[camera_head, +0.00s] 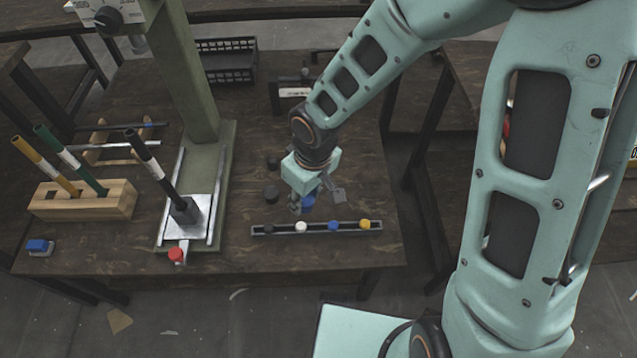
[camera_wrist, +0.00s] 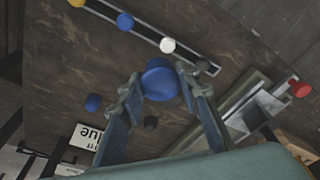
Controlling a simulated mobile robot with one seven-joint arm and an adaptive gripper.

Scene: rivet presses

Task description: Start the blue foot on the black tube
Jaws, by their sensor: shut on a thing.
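My gripper (camera_head: 306,200) is shut on a blue foot (camera_head: 308,202) above the table, behind the narrow tray of feet. In the wrist view the blue foot (camera_wrist: 160,80) shows between the two fingertips (camera_wrist: 155,88). The black tube (camera_head: 150,160) with a white band stands tilted in a dark holder (camera_head: 184,211) on the metal plate of the green press, to the left of my gripper and well apart from it. Its lower end is hidden in the holder.
The narrow tray (camera_head: 317,228) holds black, white, blue and yellow feet. A wooden block (camera_head: 82,203) holds yellow and green tubes. The press column (camera_head: 184,70) stands left of my arm.

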